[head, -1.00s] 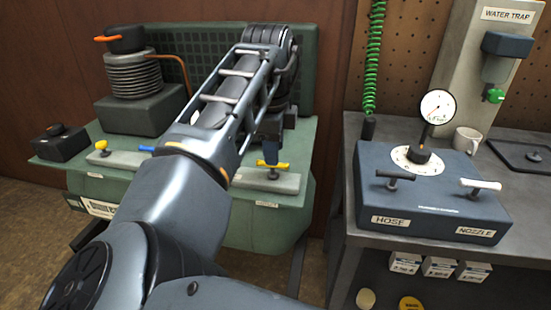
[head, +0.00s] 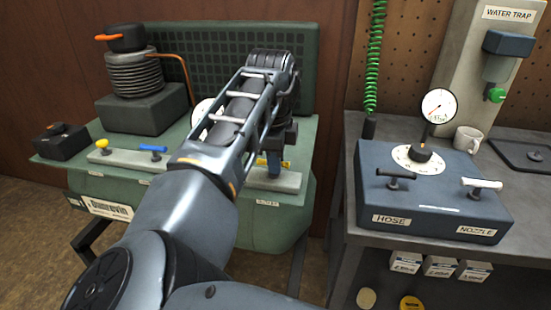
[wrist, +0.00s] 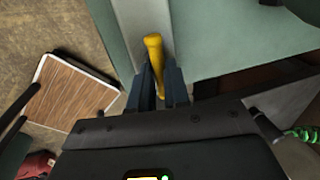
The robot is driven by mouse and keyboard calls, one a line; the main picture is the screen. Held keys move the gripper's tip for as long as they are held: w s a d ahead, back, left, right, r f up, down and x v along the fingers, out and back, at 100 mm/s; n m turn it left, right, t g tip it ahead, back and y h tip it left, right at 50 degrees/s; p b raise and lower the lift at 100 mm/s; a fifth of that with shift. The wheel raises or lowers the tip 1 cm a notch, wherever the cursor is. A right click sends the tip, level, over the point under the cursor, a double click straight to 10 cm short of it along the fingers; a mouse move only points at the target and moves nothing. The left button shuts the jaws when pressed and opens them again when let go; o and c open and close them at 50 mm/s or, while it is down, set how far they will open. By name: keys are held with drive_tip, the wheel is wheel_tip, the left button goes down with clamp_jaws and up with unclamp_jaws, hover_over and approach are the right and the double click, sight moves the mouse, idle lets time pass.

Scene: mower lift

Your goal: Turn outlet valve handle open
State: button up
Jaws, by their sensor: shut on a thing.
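The outlet valve handle (wrist: 153,48) is a yellow bar on the light grey strip of the green compressor. In the wrist view it runs up the picture, roughly along the strip, with its near end between my fingers. My gripper (wrist: 158,86) is shut on it, one dark blue finger on each side. In the head view my gripper (head: 273,163) hides most of the handle, and only small yellow bits show, such as its right end (head: 287,166). A small label (head: 267,203) sits below on the green front. The valve under the handle is hidden.
A blue handle (head: 153,148) and a yellow knob (head: 102,144) stand to the left on the compressor (head: 75,167). A workbench (head: 350,180) to the right holds a blue-grey box (head: 440,205) with HOSE and NOZZLE handles. A dark gap separates bench and compressor.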

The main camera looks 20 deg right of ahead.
clamp_jaws()
drive_tip(key=shift+r+p, duration=0.1)
drive_tip(key=shift+p, duration=0.2)
drive_tip(key=shift+n, duration=0.4)
drive_tip(key=n+p, duration=0.3)
drive_tip(key=shift+d+r+y, duration=0.15)
drive_tip(key=shift+d+y, duration=0.05)
drive_tip(key=shift+y, duration=0.1)
drive_tip(key=n+y+p, duration=0.1)
drive_tip(key=n+p, duration=0.4)
drive_tip(key=p, duration=0.1)
drive_tip(key=shift+w, duration=0.2)
drive_tip(key=n+p, duration=0.4)
drive_tip(key=n, duration=0.1)
drive_tip(key=shift+w+y, duration=0.15)
drive_tip(key=shift+y, duration=0.25)
drive_tip(key=shift+w+a+n+y+p, duration=0.15)
drive_tip(key=shift+n+y+p, duration=0.15)
drive_tip(key=shift+n+p, duration=1.65)
drive_tip(key=shift+n, duration=0.25)
